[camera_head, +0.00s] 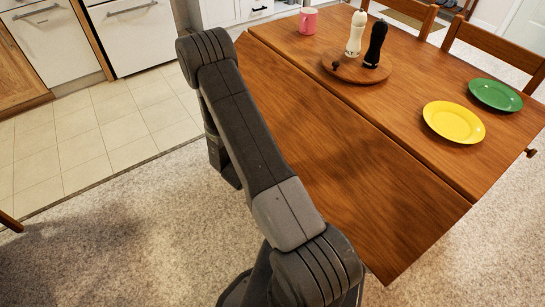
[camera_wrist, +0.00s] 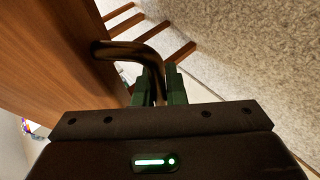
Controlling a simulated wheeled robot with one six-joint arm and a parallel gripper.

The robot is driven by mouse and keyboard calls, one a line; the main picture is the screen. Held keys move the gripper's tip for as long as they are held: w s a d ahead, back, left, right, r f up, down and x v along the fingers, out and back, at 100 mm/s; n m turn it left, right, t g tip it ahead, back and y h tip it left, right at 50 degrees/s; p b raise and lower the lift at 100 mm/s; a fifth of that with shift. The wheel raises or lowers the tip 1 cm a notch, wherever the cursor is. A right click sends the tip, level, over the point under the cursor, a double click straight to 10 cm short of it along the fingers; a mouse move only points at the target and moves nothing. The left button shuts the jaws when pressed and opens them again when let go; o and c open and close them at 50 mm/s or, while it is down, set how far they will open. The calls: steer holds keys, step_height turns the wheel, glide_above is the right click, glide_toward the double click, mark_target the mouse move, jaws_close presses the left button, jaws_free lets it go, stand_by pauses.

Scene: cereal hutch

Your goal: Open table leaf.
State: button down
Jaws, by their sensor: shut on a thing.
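The wooden table (camera_head: 430,150) fills the right of the head view. Its near leaf (camera_head: 335,150) is joined along a straight seam and is raised close to the tabletop's level; I cannot tell whether it is fully flat. My gripper (camera_wrist: 156,88) shows in the wrist view, shut on a dark curved metal handle (camera_wrist: 125,48). The handle runs from a brown wooden surface (camera_wrist: 55,50), which looks like the leaf. In the head view my arm hides the gripper and the handle.
On the tabletop stand a pink mug (camera_head: 308,20), a wooden tray (camera_head: 345,72) with a white mill (camera_head: 355,33) and a black mill (camera_head: 375,45), a yellow plate (camera_head: 454,121) and a green plate (camera_head: 495,94). Chairs (camera_head: 500,48) stand beyond. Carpet (camera_head: 120,250) is clear at lower left.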

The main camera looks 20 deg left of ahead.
steer(key=s+a+r+g+y+p, duration=0.1)
steer(key=s+a+r+g+p, duration=0.1)
steer(key=r+p, duration=0.8)
steer(key=s+a+r+m+g+y+p, duration=0.1)
steer(key=s+a+r+g+y+p, duration=0.1)
steer(key=r+p, duration=0.9)
steer(key=shift+s+a+g+p, duration=0.35)
steer(key=shift+s+g+p, duration=0.15)
steer(key=shift+s+p, duration=0.3)
steer(key=shift+a+r, duration=0.1)
steer(key=c, duration=1.9)
jaws_free()
steer(key=shift+o, duration=0.7)
steer(key=shift+s, duration=0.2)
steer(key=p+v, duration=0.3)
steer(key=v, duration=1.1)
steer(key=shift+p, duration=0.4)
